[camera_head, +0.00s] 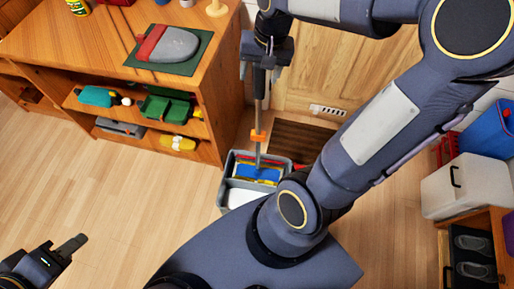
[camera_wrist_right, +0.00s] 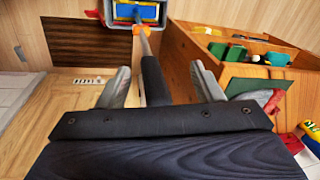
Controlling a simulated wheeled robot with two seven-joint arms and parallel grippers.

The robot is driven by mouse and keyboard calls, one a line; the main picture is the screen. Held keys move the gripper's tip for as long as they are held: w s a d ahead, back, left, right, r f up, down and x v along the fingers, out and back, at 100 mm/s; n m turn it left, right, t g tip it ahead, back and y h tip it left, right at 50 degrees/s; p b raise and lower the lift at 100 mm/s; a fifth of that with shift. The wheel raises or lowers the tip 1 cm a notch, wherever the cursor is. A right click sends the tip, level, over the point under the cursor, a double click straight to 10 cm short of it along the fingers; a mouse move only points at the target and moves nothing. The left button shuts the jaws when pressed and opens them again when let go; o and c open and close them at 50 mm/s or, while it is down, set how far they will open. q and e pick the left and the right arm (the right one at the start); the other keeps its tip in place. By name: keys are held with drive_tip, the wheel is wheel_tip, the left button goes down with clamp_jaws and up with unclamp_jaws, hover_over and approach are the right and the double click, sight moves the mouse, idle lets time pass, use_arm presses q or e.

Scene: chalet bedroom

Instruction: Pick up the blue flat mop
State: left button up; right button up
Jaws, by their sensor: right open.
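The blue flat mop (camera_head: 258,172) stands nearly upright with its blue head down in a grey bucket (camera_head: 226,196). Its handle rises past an orange collar to my right gripper (camera_head: 265,60). In the right wrist view, the dark grip of the mop handle (camera_wrist_right: 154,82) lies between the two grey fingers of my right gripper (camera_wrist_right: 160,88). Gaps show on both sides, so the fingers are open around it. The blue head also shows at the top of that view. My left gripper (camera_head: 68,246) is at the lower left, low over the floor, far from the mop; its jaw gap is unclear.
A wooden shelf unit (camera_head: 215,85) stands left of the mop, with a grey-and-red item on a green mat (camera_head: 170,48) on top. A wooden door (camera_head: 340,65) and dark floor mat (camera_head: 290,140) are behind. A white box (camera_head: 465,185) is at right. Left floor is clear.

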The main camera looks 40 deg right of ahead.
sight(259, 68)
drive_tip(key=shift+m+g+h, duration=0.5)
drive_tip(key=shift+m+g, duration=0.2)
drive_tip(key=shift+m, duration=0.2)
drive_tip(key=w+d+r+p, duration=0.1)
drive_tip(key=w+p, duration=0.1)
drive_tip(key=w+d+r+p, duration=0.1)
drive_tip(key=d+r+p, duration=0.1)
drive_tip(key=shift+w+d+r, duration=0.2)
drive_tip(key=shift+w+d, duration=0.1)
drive_tip(key=shift+w, duration=0.1)
drive_tip(key=shift+w+d+f+p, duration=0.1)
drive_tip(key=shift+w+d+p, duration=0.1)
drive_tip(key=shift+w+p, duration=0.1)
drive_tip(key=shift+f, duration=0.3)
drive_tip(key=f, duration=0.5)
drive_tip(key=f+p, duration=0.1)
drive_tip(key=f, duration=0.1)
drive_tip(key=shift+w+a+f, duration=0.1)
drive_tip(key=shift+w+f, duration=0.1)
drive_tip(key=shift+w, duration=0.15)
use_arm(q)
wheel_tip(259, 68, up, 8)
drive_tip(key=shift+s, duration=0.15)
drive_tip(key=shift+r, duration=0.1)
use_arm(e)
drive_tip(key=shift+r, duration=0.1)
clamp_jaws()
